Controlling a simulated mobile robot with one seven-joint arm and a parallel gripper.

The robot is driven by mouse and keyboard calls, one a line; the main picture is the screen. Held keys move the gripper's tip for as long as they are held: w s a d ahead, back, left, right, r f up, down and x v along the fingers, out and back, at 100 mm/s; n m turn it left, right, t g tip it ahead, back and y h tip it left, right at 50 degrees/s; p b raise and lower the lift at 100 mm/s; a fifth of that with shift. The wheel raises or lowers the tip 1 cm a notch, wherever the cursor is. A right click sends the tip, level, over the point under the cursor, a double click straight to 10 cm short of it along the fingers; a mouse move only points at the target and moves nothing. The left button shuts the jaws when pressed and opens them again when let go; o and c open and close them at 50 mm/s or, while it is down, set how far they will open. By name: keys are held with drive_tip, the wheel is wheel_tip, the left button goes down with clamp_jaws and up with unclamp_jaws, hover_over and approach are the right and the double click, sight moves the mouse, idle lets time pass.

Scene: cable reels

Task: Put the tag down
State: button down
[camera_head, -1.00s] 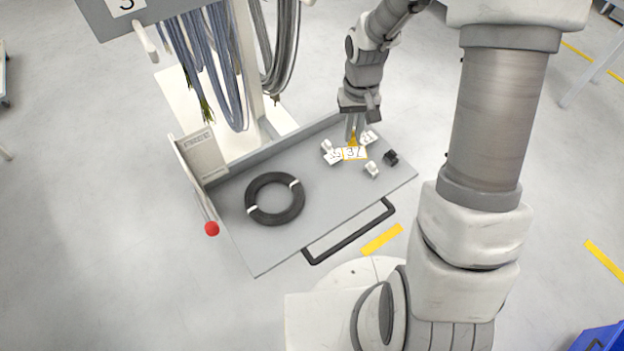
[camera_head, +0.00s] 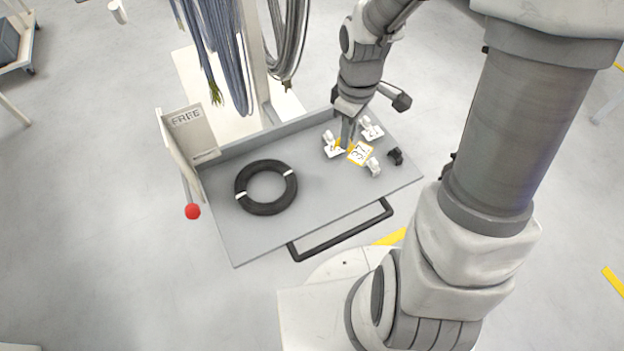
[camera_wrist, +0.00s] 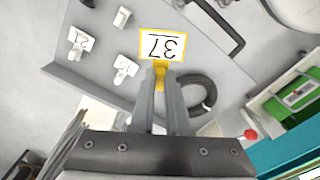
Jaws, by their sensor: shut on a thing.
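The tag (camera_head: 360,153) is a white plate with a yellow border, marked 37, on a yellow stem. My gripper (camera_head: 345,146) is shut on the stem, over the right part of the grey tray (camera_head: 310,215). In the wrist view the tag (camera_wrist: 162,46) stands out beyond the fingertips of my gripper (camera_wrist: 160,78), its number upside down. It appears above the tray's surface; the exact gap cannot be told. In the head view it partly overlaps a white clip (camera_head: 373,167).
Two more white clips (camera_head: 333,147) (camera_head: 371,129) and a black clip (camera_head: 396,156) lie around the tag. A black cable coil (camera_head: 266,187) lies on the left of the tray. A FREE sign (camera_head: 188,120) and red ball (camera_head: 193,211) are at the left edge. The front middle is clear.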

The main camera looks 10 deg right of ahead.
drive_tip(key=s+f+n+b, duration=0.3)
drive_tip(key=s+n+b, duration=0.2)
drive_tip(key=s+n, duration=0.6)
drive_tip(key=shift+n, duration=0.5)
drive_tip(key=w+f, duration=0.2)
drive_tip(key=w, duration=0.2)
drive_tip(key=w+f, duration=0.3)
drive_tip(key=w, duration=0.1)
drive_tip(key=w+f+b, duration=0.1)
drive_tip(key=w+f, duration=0.1)
drive_tip(key=w, duration=0.3)
drive_tip(key=shift+d+f, duration=0.25)
drive_tip(key=shift+s+f+b, duration=0.1)
drive_tip(key=shift+f+b, duration=0.45)
drive_tip(key=shift+f, duration=1.35)
drive_tip(key=shift+f, duration=0.2)
drive_tip(key=c, duration=0.9)
unclamp_jaws()
